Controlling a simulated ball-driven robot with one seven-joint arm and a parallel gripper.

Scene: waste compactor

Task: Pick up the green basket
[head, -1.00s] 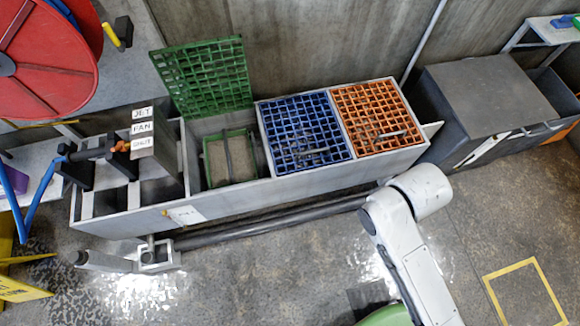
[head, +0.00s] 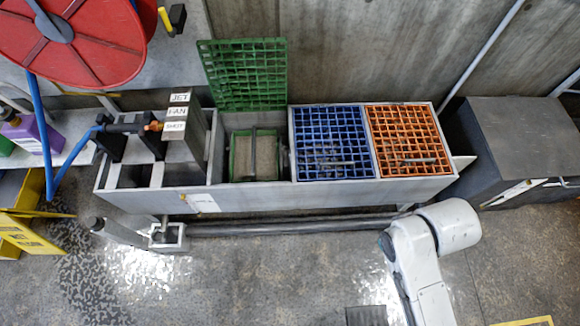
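The green basket (head: 232,158) sits inside the left grated compartment of the long grey trough (head: 330,194). It has a green rim, a greyish inside and a dark bar or handle across its middle. The green grid lid (head: 245,75) of that compartment stands open behind it, leaning against the wall. My white arm shows at the lower right in the head view, in front of the trough and well apart from the basket. My gripper is not in this view.
A blue grate (head: 328,145) and an orange grate (head: 408,142) cover the compartments right of the basket. A blue hose with nozzle (head: 130,127) and a labelled block (head: 180,125) are to the left. A dark pipe (head: 290,226) runs along the trough's front. A yellow sign (head: 25,235) stands at lower left.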

